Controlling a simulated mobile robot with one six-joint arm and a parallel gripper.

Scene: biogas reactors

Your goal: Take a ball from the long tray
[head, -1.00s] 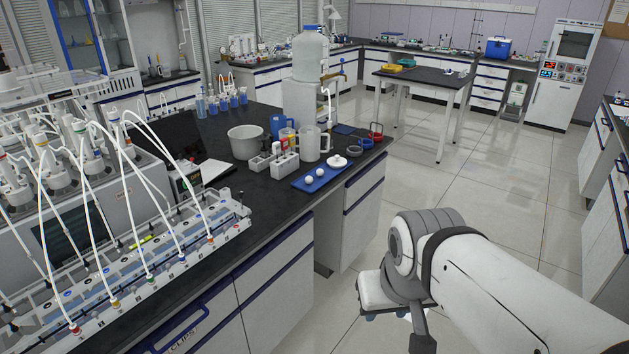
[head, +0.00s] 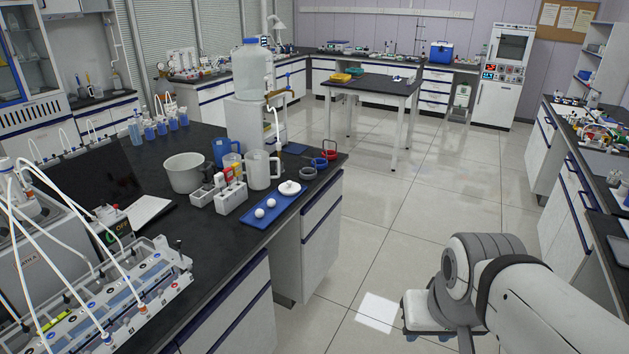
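The long tray (head: 248,222) is a flat blue tray lying near the front edge of the black bench, left of centre in the head view. Two small white balls, a nearer one (head: 259,213) and a farther one (head: 271,203), sit apart on it. My arm is at the lower right, over the floor and well away from the tray.
Beside the tray are a white rack (head: 218,193), a clear jug (head: 262,170), a grey pot (head: 186,172) and coloured rings (head: 320,162). Tubed equipment (head: 110,310) covers the bench's near left. The floor (head: 400,230) right of the bench is clear.

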